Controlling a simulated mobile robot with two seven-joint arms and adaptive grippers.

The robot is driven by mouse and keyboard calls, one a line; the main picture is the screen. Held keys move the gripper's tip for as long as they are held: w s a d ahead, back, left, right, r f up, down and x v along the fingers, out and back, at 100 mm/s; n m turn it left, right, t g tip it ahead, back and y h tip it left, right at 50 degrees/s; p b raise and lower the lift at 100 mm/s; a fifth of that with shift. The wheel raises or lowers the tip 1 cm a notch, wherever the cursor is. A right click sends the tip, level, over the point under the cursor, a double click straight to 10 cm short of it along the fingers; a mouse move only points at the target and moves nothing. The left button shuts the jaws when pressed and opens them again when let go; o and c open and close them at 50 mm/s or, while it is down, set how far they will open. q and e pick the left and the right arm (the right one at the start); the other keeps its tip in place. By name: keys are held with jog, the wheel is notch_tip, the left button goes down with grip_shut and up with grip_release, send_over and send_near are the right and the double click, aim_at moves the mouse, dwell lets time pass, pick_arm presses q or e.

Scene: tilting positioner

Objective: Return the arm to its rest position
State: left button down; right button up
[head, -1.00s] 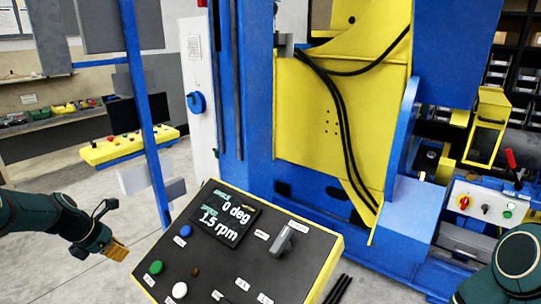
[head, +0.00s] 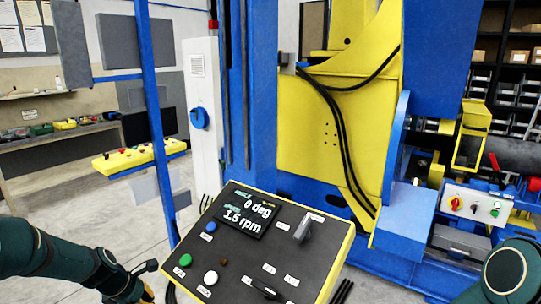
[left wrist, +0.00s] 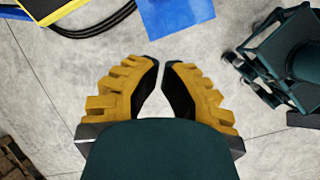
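My left arm (head: 50,252) comes in low from the left in the head view. Its gripper (head: 147,293) hangs beside the left edge of the control console, partly cut off by the frame's bottom. In the left wrist view the left gripper's ridged yellow fingers (left wrist: 160,66) converge until their tips nearly meet, with nothing between them and bare floor beyond. A rounded dark green part of my right arm (head: 507,272) shows at the lower right. My right gripper is out of view. The console (head: 262,245) display reads 0 deg and 1.5 rpm.
The blue and yellow positioner (head: 335,120) stands behind the console. A grey switch box (head: 477,205) is at right. A yellow button panel (head: 135,160) and a blue post (head: 155,120) stand at left. Black cables lie near the console. The floor at left is clear.

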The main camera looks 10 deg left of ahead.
pick_arm(q)
jog(key=s+d+f+m+g+b, duration=0.1)
jog(key=s+d+f+m+b, duration=0.15)
jog(key=d+f+m, duration=0.9)
jog(key=s+d+f+m, duration=0.4)
jog(key=s+d+m, duration=0.1)
jog(key=d, duration=0.4)
jog(key=s+d+f+m+g+h, duration=0.1)
jog(key=s+d+f+m, duration=0.3)
jog(key=d, duration=0.5)
jog(key=s+m, duration=0.2)
jog(key=s, duration=0.1)
jog(key=shift+s+d+f+b, duration=0.2)
jog(key=shift+b, duration=0.2)
pick_arm(e)
notch_tip(320, 180, down, 4)
jog(key=shift+s, duration=0.15)
